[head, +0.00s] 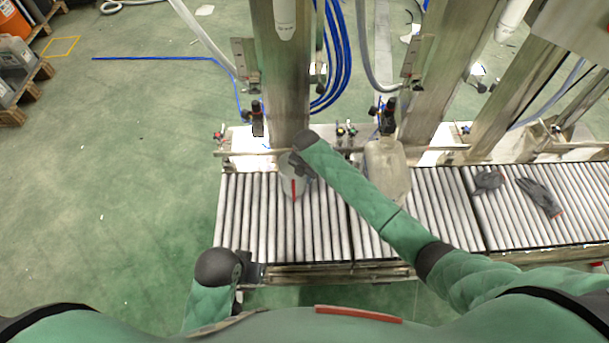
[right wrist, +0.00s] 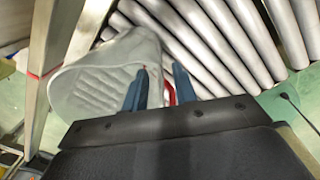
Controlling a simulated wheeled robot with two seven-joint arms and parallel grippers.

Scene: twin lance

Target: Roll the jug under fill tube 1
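A whitish jug (head: 287,178) stands on the roller conveyor in the head view, partly hidden by my right gripper (head: 299,180). In the right wrist view the jug (right wrist: 105,78) fills the upper left, its ribbed side facing the camera. My right gripper (right wrist: 160,82) has its two blue fingers apart at the jug's right edge. A red strip shows between and behind the fingers. Whether they touch the jug is unclear.
The roller conveyor (head: 330,225) runs left to right, with bare rollers between the jugs. White fill tubes (head: 286,18) hang above, beside metal posts (head: 275,75). Dark gloves (head: 540,195) lie on the right rollers. A rail runs behind the rollers.

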